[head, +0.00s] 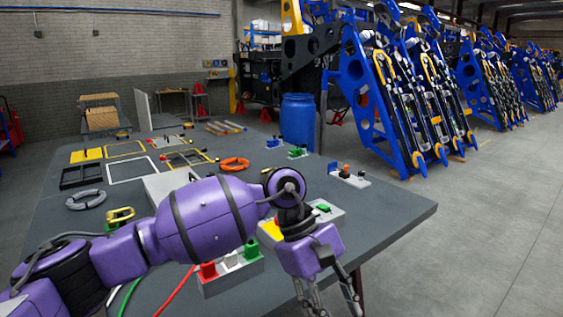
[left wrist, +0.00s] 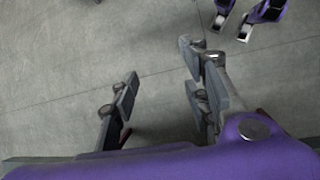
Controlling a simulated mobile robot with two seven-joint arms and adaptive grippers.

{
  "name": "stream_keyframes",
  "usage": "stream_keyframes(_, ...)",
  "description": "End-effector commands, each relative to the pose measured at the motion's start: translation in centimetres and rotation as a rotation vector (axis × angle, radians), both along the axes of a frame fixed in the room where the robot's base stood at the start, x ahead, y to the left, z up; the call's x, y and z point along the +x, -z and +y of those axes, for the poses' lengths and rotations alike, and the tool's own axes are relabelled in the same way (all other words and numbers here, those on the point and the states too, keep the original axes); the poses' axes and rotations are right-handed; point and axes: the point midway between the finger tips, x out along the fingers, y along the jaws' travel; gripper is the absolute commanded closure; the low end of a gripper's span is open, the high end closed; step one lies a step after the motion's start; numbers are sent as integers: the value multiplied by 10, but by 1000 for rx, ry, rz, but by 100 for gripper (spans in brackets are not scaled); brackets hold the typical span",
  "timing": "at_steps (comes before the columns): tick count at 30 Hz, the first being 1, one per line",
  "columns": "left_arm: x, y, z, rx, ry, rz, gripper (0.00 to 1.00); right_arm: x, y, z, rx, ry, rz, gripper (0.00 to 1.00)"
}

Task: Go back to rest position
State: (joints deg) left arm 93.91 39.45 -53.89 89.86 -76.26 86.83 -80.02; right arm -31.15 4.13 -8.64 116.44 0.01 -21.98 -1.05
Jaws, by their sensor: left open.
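My left arm, purple with black bands, comes in from the left across the front of the table in the head view. My left gripper (head: 332,298) hangs pointing down just past the table's front right edge, with its tips cut off by the frame bottom. In the left wrist view the left gripper (left wrist: 158,80) has its two dark fingers spread apart, with only bare concrete floor between them. It holds nothing. My right gripper cannot be made out in either view.
The grey table (head: 385,222) carries a block with red, white and green plugs (head: 230,272) under my forearm, an orange ring (head: 234,164) and a grey ring (head: 86,199). A blue barrel (head: 298,120) and blue racks (head: 385,95) stand behind. Floor at right is clear.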

Motion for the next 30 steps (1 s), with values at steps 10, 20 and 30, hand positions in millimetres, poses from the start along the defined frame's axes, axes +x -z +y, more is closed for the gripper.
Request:
stream_keyframes(10,-91,-10,-82,-445,-493,810,57,-3,-17,1,7,2,6,100)
stream_keyframes(20,-55,-27,-50,-733,-1081,1741,57,9,-42,5,16,1,-22,100)
stream_keyframes(30,-33,85,96,850,1405,-2402,57,13,-62,8,25,0,-35,100)
